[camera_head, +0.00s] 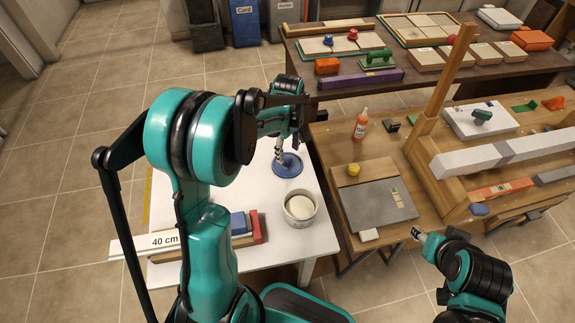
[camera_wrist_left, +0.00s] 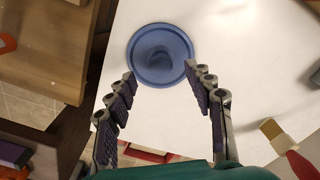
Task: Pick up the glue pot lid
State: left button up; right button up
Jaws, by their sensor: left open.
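The glue pot lid, a round blue disc with a raised knob (camera_head: 291,171), lies on the white table (camera_head: 262,190). In the left wrist view the lid (camera_wrist_left: 160,74) sits just ahead of my fingertips. The glue pot (camera_head: 301,208), grey with pale contents, stands in front of the lid and is uncovered. My left gripper (camera_head: 279,155) is above the lid's far left edge in the head view. In the wrist view its fingers (camera_wrist_left: 160,75) are spread wide, with nothing between them. My right gripper (camera_head: 417,234) is at the lower right, small and partly hidden.
A wooden block with red and blue pieces (camera_head: 245,226) and a 40 cm ruler (camera_head: 150,243) lie left of the pot. A brush (camera_wrist_left: 284,146) lies at the lower right in the wrist view.

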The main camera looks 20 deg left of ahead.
aim_at(288, 160)
pick_arm(q)
notch_tip(288, 160, down, 4)
jog(key=shift+d+f+b, duration=0.15)
jog(key=shift+f+b, duration=0.1)
jog(key=shift+b, duration=0.65)
jog(key=shift+r, duration=0.1)
jog(key=shift+s, duration=0.1)
jog(key=c, duration=1.1)
jog(key=shift+o, duration=0.2)
jog(key=shift+r, duration=0.15)
